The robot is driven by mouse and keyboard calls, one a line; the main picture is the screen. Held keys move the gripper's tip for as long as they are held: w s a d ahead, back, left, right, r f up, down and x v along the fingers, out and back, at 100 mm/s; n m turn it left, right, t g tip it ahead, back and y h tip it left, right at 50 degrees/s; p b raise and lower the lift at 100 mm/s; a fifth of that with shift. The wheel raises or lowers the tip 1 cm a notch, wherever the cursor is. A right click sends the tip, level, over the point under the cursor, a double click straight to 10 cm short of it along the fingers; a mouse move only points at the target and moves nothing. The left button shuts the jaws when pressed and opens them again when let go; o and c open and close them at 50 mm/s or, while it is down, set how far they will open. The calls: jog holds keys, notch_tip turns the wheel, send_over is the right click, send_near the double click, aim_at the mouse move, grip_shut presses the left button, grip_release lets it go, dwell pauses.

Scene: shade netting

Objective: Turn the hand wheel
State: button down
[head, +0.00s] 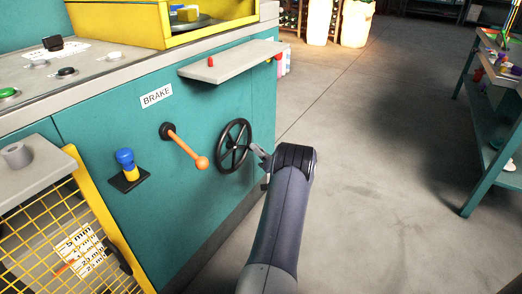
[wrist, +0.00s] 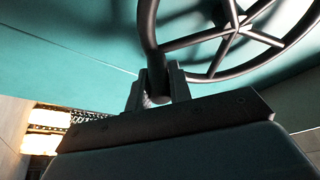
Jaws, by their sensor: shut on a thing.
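The hand wheel (head: 234,146) is a black spoked ring on the front of the teal machine cabinet. In the wrist view the wheel (wrist: 203,37) fills the upper right, with its rim, spokes and hub showing. My gripper (head: 262,158) is at the right side of the wheel in the head view. In the wrist view my gripper (wrist: 157,92) is shut on a dark round piece at the wheel's rim, with one finger on each side. The fingers hide part of that piece, and I cannot tell whether it is a handle or the rim itself.
An orange-knobbed brake lever (head: 186,147) sticks out left of the wheel. A grey shelf (head: 232,61) juts out above it. A blue and yellow item (head: 126,163) and a yellow mesh guard (head: 72,219) are further left. The floor (head: 375,150) is clear up to a teal bench (head: 483,125).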

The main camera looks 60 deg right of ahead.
jog(key=shift+w+a, duration=0.1)
jog(key=shift+w, duration=0.1)
jog(key=c, duration=1.3)
grip_release()
jog(key=shift+s+f, duration=0.1)
jog(key=shift+s, duration=0.4)
jog(key=p+v, duration=0.2)
jog(key=v, duration=0.7)
jog(key=shift+s+f+p, duration=0.2)
jog(key=shift+s+p, duration=0.1)
jog(key=shift+s, duration=0.1)
jog(key=shift+a, duration=0.1)
